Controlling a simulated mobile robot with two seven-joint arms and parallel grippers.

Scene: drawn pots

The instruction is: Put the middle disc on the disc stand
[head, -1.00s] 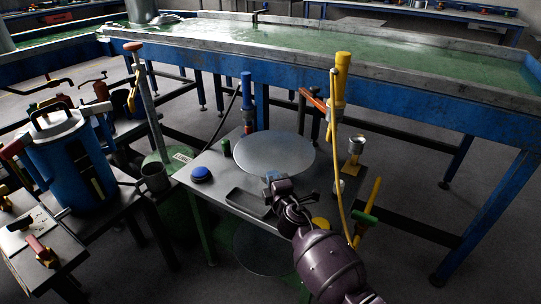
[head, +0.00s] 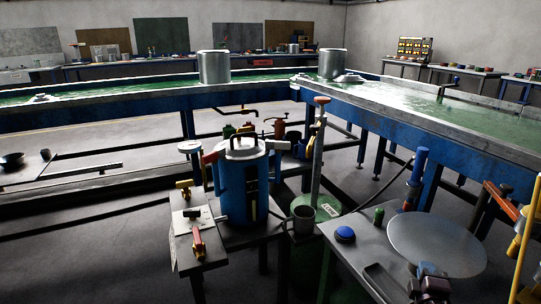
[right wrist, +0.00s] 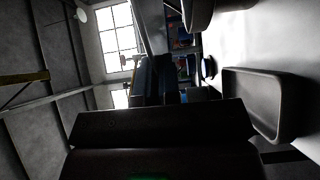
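A round silver disc (head: 437,244) lies flat at the right of the head view, over the grey side table. My right gripper (head: 430,284) is low at the disc's near edge, partly cut off by the frame. Whether it grips the disc or is only beside it cannot be told. In the right wrist view, dark gripper parts (right wrist: 160,125) fill the lower middle and the fingertips are not clear. An upright post (head: 317,150) with a reddish knob stands on a labelled green round base left of the table; I cannot tell whether it is the disc stand. My left gripper is not in view.
Long green-topped benches (head: 415,105) lie behind.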

